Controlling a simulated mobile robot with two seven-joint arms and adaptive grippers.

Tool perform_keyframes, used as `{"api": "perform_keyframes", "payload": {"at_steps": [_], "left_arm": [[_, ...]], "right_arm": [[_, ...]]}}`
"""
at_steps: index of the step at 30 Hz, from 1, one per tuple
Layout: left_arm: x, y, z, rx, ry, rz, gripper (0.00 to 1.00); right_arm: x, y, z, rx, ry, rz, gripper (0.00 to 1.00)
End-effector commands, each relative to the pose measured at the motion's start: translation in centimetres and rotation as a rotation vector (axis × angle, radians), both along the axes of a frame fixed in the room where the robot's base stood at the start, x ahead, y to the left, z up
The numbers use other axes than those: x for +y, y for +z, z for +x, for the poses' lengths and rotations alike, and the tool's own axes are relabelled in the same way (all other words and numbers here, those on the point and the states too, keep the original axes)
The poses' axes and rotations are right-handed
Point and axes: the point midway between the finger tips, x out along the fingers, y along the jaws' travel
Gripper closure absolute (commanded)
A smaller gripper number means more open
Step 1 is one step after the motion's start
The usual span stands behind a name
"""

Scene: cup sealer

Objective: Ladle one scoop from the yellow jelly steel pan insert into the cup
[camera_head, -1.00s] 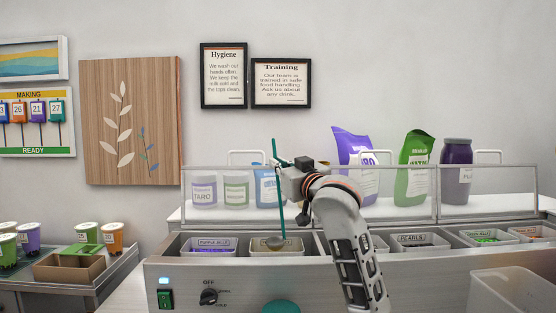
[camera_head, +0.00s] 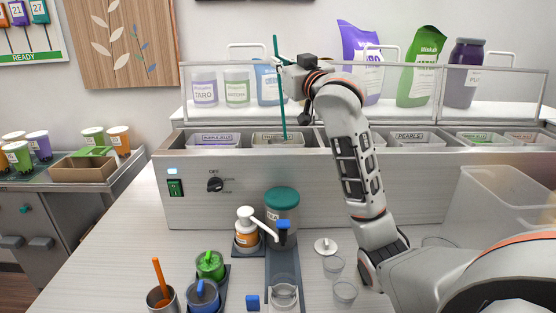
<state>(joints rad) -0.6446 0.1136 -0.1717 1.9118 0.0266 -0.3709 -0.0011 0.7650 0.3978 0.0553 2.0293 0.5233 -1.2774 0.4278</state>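My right gripper (camera_head: 280,61) is shut on the upper part of a thin green ladle (camera_head: 283,105), which hangs nearly upright. The ladle's lower end reaches into a steel pan insert (camera_head: 262,143) in the counter's back row, left of centre; its bowl cannot be made out. This insert's label is too small to read surely, and its contents are mostly hidden. A clear cup (camera_head: 284,294) stands at the near end of a dark strip, at the bottom centre. Two more clear cups (camera_head: 334,263) (camera_head: 345,291) stand to its right. My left gripper is not in view.
A rail (camera_head: 215,65) runs above the inserts, with bags and jars behind it. A green-lidded container (camera_head: 282,205), a pump bottle (camera_head: 246,232) and several small pots stand on the counter. A clear bin (camera_head: 495,205) is at the right.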

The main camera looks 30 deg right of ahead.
Motion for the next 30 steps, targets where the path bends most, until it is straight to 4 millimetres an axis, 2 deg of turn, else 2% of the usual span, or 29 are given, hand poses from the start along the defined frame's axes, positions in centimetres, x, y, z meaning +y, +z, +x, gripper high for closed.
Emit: {"api": "perform_keyframes", "payload": {"at_steps": [19,30], "left_arm": [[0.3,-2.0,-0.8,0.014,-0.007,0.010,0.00],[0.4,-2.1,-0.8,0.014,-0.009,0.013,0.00]], "right_arm": [[0.0,-4.2,0.0,0.000,0.000,0.001,1.00],[0.0,-4.6,0.0,0.000,-0.001,0.000,1.00]]}}
